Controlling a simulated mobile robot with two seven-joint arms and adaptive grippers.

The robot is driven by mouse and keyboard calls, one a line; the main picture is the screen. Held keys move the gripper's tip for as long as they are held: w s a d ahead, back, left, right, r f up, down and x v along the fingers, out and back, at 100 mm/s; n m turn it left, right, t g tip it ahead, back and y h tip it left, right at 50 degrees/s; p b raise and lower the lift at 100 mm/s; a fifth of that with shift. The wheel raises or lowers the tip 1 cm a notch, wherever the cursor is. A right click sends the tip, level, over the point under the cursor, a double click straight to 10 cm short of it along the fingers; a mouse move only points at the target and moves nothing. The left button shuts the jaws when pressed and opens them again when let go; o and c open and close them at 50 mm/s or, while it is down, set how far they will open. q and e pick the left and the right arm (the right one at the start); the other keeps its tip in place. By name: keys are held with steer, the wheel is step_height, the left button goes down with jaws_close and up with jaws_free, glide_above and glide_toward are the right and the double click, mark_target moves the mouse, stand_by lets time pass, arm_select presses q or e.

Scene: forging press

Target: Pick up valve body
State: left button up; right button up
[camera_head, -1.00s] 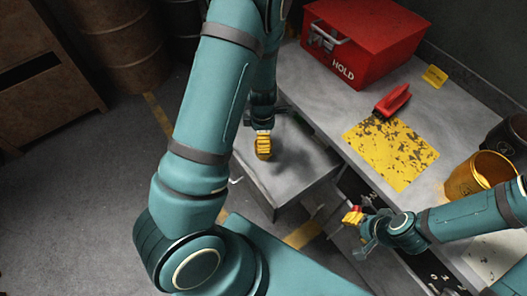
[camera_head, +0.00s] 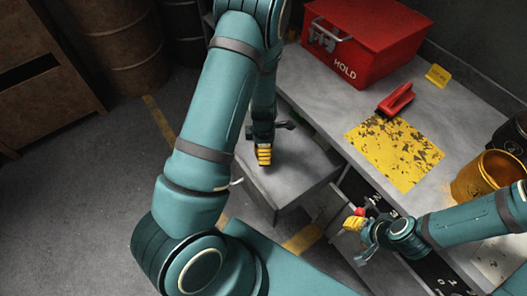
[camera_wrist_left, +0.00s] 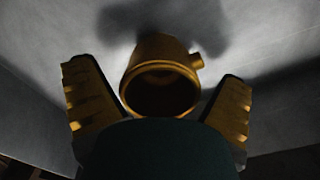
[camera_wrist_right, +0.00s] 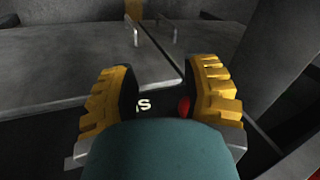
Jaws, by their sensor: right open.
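The valve body (camera_wrist_left: 160,77) is a brass-coloured open cylinder with a short stub on its right side. In the left wrist view it stands on a grey surface between my left fingers, with a gap on each side. My left gripper (camera_head: 264,153) is open, low over the grey stand in the head view, where the valve body cannot be made out. My right gripper (camera_head: 355,222) is open and over the drawer area below the bench. Its wrist view shows its yellow fingers apart, with a small red thing (camera_wrist_right: 184,105) beside the right finger.
The grey stand (camera_head: 300,180) adjoins the bench. On the bench are a red HOLD box (camera_head: 365,45), a red tool (camera_head: 395,100), a worn yellow mat (camera_head: 395,155) and a yellow bucket (camera_head: 483,178). A dark open drawer (camera_head: 355,187) lies beneath the bench edge.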

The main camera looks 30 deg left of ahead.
arm_select(q)
steer(key=c, duration=1.1)
steer(key=shift+c, duration=0.2)
